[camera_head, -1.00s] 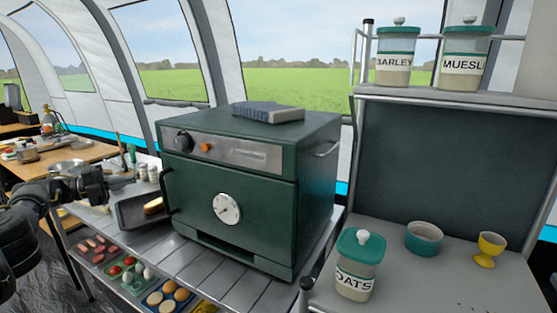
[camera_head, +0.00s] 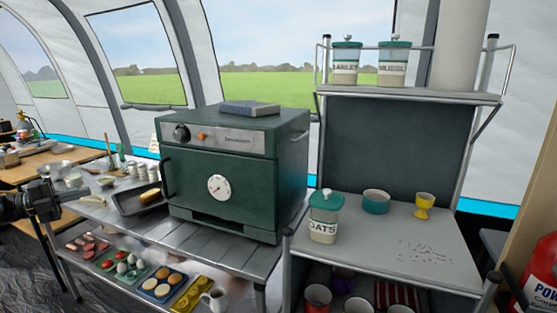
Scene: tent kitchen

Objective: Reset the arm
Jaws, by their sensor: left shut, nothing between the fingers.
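My left gripper (camera_head: 45,200) is at the left edge of the head view, beside the left end of the slatted metal table. It is dark, shut and empty, and it touches nothing that I can see. Part of my left arm is cut off by the picture's edge. My right gripper is not in view.
A green oven (camera_head: 236,170) with a book (camera_head: 250,108) on top stands on the slatted table (camera_head: 215,250). A black tray (camera_head: 138,200) lies left of it. The shelf unit at right holds an oats jar (camera_head: 324,217), a teal bowl (camera_head: 376,202) and a yellow cup (camera_head: 424,206).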

